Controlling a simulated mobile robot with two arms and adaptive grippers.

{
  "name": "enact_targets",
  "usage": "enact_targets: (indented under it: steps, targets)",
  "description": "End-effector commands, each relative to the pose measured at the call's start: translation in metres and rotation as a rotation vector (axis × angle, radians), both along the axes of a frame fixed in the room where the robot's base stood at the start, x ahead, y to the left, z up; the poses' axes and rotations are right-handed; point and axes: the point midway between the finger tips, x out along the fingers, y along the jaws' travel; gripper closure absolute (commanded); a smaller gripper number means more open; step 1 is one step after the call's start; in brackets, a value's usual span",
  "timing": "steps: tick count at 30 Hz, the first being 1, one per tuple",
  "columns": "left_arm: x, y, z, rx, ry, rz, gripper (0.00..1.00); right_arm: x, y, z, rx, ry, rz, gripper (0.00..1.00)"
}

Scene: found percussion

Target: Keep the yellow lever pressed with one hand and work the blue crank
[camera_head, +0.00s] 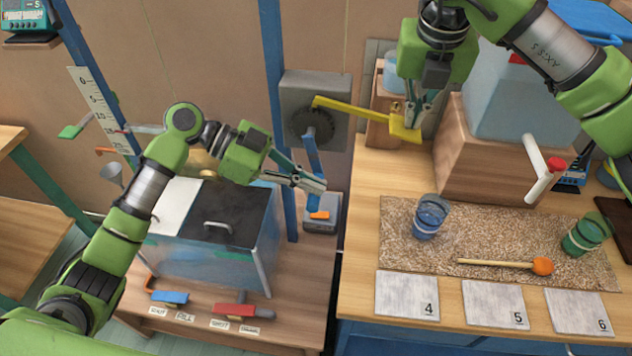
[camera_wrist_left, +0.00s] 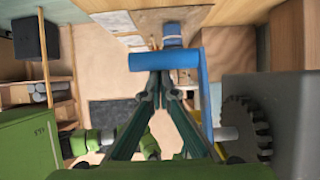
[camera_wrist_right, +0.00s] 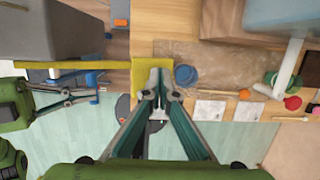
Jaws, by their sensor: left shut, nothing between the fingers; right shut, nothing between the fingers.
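The yellow lever (camera_head: 355,109) sticks out to the right from a grey box with a dark gear, ending in a flat plate. My right gripper (camera_head: 412,122) is shut and empty, with its fingertips at that plate. In the right wrist view the fingertips overlap the yellow plate (camera_wrist_right: 148,72) and look to be touching it. The blue crank (camera_head: 311,155) hangs down from the gear. My left gripper (camera_head: 322,185) is shut and empty at its lower end. In the left wrist view the blue handle (camera_wrist_left: 165,61) lies across just beyond the fingertips; I cannot tell whether they touch.
The grey box (camera_head: 318,90) is beside a blue post (camera_head: 275,80). A blue cup (camera_head: 431,217), a green cup (camera_head: 586,234) and an orange-headed mallet (camera_head: 510,264) are on the right table's mat. A clear case (camera_head: 195,262) stands below my left arm.

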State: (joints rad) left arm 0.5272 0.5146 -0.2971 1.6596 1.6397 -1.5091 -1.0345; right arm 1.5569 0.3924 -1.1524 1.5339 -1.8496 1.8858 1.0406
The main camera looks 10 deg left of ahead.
Motion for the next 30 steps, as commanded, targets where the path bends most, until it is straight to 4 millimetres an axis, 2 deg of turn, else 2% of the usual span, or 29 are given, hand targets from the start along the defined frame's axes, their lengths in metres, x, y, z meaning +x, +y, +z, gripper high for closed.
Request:
enact_targets:
  steps: [11, 14, 19, 20, 21, 24, 30]
  targets:
    - [-0.001, 0.0, -0.003, 0.012, 0.006, 0.0, 1.0, -0.001, 0.0, -0.001, -0.001, 0.003, 0.001, 1.0]
    - [0.0, -0.006, 0.004, 0.01, 0.002, -0.001, 1.0, -0.001, 0.0, -0.001, -0.001, 0.003, 0.001, 1.0]
    - [0.0, -0.029, 0.028, 0.007, -0.004, -0.002, 1.0, -0.001, 0.0, -0.001, -0.001, 0.002, 0.001, 1.0]
    - [0.001, -0.026, 0.031, 0.01, -0.003, 0.003, 1.0, 0.0, 0.0, -0.001, -0.001, 0.002, 0.001, 1.0]
    - [0.001, -0.013, 0.034, 0.012, 0.0, 0.006, 1.0, 0.0, 0.0, -0.001, -0.001, 0.002, 0.001, 1.0]
    - [0.001, 0.01, 0.045, 0.012, 0.001, 0.006, 1.0, 0.0, 0.0, -0.001, -0.001, 0.002, 0.001, 1.0]
    - [0.0, 0.044, 0.062, 0.009, 0.0, 0.004, 1.0, 0.0, 0.0, -0.001, -0.001, 0.002, 0.001, 1.0]
